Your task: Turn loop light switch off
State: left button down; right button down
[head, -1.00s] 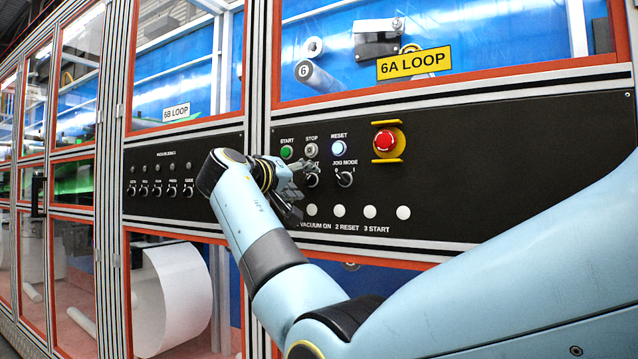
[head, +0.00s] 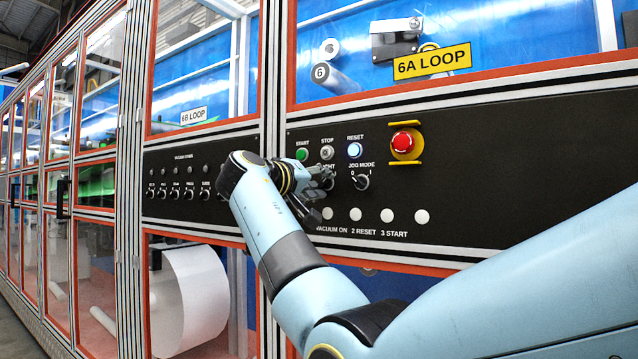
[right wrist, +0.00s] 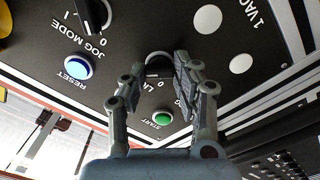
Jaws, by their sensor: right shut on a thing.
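The loop light switch (right wrist: 157,70) is a black rotary knob on the dark control panel (head: 500,190), in the row below the start and stop buttons. My right gripper (head: 322,183) covers most of it and its "LIGHT" label in the head view. In the right wrist view my right gripper (right wrist: 160,82) has its fingers on either side of the knob and is shut on it. A "0" and part of the label show beside the knob. The knob's exact setting is hard to tell. My left gripper is not in view.
Close by are the green start button (head: 302,154), the stop button (head: 327,153), the lit reset button (head: 354,150) and the jog mode switch (head: 361,182). A red emergency stop (head: 402,142) sits further right. White round buttons (head: 387,215) line the panel below.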

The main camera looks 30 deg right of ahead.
jog(key=shift+r+n+p, duration=0.15)
jog(key=shift+n+p, duration=0.65)
jog(key=shift+p, duration=0.25)
jog(key=n+p, duration=1.2)
jog(key=shift+p, duration=0.3)
jog(key=shift+f+n+p, duration=0.2)
jog(key=shift+n+p, duration=0.6)
jog(key=shift+n, duration=0.3)
jog(key=shift+f+n+p, duration=0.15)
jog(key=shift+n+p, duration=0.65)
jog(key=shift+n, duration=0.3)
jog(key=c, duration=1)
grip_release()
jog(key=v, duration=0.7)
jog(key=shift+a, duration=0.25)
